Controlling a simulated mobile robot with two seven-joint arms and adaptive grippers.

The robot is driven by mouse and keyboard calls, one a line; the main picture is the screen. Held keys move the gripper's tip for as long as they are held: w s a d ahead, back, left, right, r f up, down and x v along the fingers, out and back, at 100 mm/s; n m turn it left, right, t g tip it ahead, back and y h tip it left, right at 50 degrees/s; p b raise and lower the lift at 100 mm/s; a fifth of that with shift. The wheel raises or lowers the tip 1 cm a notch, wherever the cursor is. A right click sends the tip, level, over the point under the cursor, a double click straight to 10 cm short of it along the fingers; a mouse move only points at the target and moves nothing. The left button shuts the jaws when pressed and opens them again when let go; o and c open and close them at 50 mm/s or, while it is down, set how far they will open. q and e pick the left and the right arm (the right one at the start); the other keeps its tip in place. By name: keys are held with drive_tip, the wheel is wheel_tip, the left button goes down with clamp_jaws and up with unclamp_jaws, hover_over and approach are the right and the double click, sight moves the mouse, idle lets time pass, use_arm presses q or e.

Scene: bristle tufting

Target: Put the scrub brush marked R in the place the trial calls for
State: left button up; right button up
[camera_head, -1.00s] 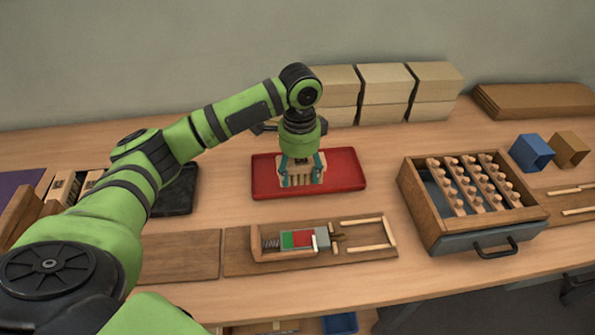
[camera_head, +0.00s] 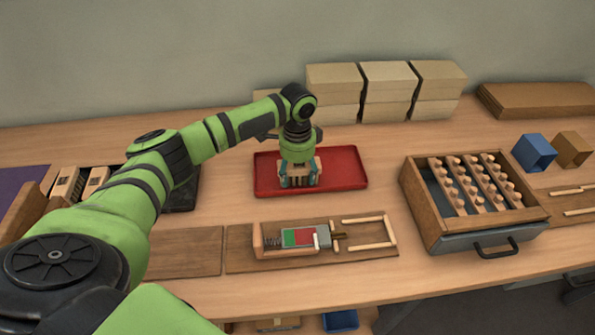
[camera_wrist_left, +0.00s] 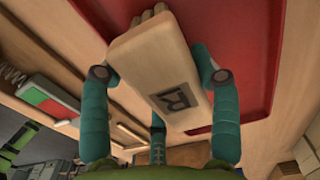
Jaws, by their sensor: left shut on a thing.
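My left gripper (camera_head: 299,176) is shut on a pale wooden scrub brush (camera_head: 302,169). It is over the red tray (camera_head: 345,172), within its outline. In the left wrist view the brush block (camera_wrist_left: 160,75) shows a dark square mark with an R, between my teal fingers. Pale bristle tufts show at its far end. The red tray (camera_wrist_left: 258,50) lies beyond it. I cannot tell whether the brush touches the tray. My right gripper is not in view.
In front of the tray is a wooden board with a spring fixture and a red-green panel (camera_head: 298,237). A peg drawer box (camera_head: 425,215) stands to the right. Stacked pale blocks (camera_head: 388,78) stand behind. More blocks marked with dark labels (camera_head: 70,185) are at left.

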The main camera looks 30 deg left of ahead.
sight(298, 167)
use_arm(q)
drive_tip(key=shift+f, duration=0.15)
drive_tip(key=o, duration=1.2)
drive_tip(key=shift+o, duration=0.2)
wheel_tip(298, 167, up, 12)
drive_tip(key=shift+r+b, duration=0.2)
drive_tip(key=shift+b, duration=0.15)
